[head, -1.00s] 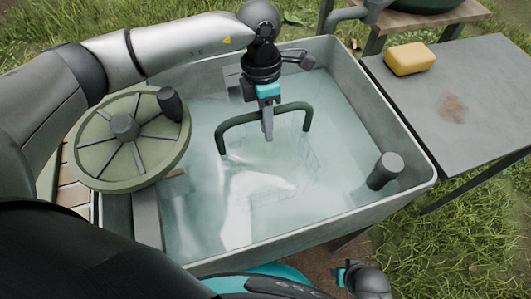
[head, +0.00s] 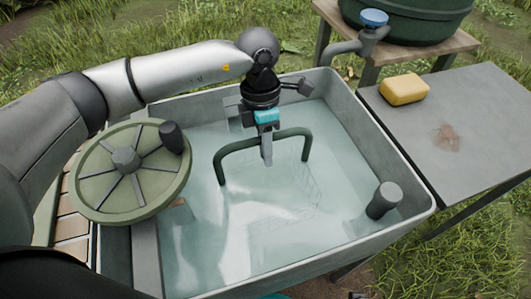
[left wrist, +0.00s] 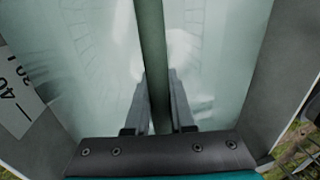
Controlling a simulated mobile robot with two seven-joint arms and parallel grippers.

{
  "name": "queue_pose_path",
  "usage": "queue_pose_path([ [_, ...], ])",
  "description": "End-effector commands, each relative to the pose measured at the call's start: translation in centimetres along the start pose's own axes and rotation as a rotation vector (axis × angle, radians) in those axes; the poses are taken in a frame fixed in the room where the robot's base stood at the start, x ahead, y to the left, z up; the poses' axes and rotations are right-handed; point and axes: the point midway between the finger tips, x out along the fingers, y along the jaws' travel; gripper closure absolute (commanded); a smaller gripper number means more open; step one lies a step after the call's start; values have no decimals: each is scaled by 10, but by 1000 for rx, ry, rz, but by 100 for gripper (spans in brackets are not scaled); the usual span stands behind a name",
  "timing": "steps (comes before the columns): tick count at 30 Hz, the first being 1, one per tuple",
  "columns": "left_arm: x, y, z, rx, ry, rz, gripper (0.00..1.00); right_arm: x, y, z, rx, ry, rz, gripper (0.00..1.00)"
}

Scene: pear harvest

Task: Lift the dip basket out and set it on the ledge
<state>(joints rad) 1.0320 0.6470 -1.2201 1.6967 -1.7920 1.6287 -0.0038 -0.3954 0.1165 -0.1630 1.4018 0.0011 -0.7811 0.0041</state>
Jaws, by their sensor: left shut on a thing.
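The dip basket's dark green arched handle (head: 232,150) rises out of the water in the grey tank. The basket's mesh body (head: 290,200) shows only faintly below the surface. My left gripper (head: 267,158) is shut on the handle's top bar from above. In the left wrist view the handle (left wrist: 151,40) runs between the two fingers of my left gripper (left wrist: 158,82). Both handle legs go down into the water, so the basket is still under it. My right gripper is not in view.
The tank (head: 375,130) has a grey post (head: 384,200) at its right. A green spoked wheel (head: 105,185) is at the left. A grey table (head: 480,110) on the right holds a yellow sponge (head: 404,89); most of its top is free. A tap (head: 372,25) stands behind.

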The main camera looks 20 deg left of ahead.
Motion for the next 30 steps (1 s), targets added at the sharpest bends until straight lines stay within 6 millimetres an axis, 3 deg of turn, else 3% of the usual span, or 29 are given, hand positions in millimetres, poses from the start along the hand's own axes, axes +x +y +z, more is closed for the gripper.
queue_pose_path([
  [18, -128, -25, 1, 1, -5, 4, 100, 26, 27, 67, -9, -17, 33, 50],
  [24, -159, -31, 1, 1, -3, 4, 100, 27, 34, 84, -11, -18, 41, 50],
  [30, -177, -35, 1, 1, -3, 2, 100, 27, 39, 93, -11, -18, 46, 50],
])
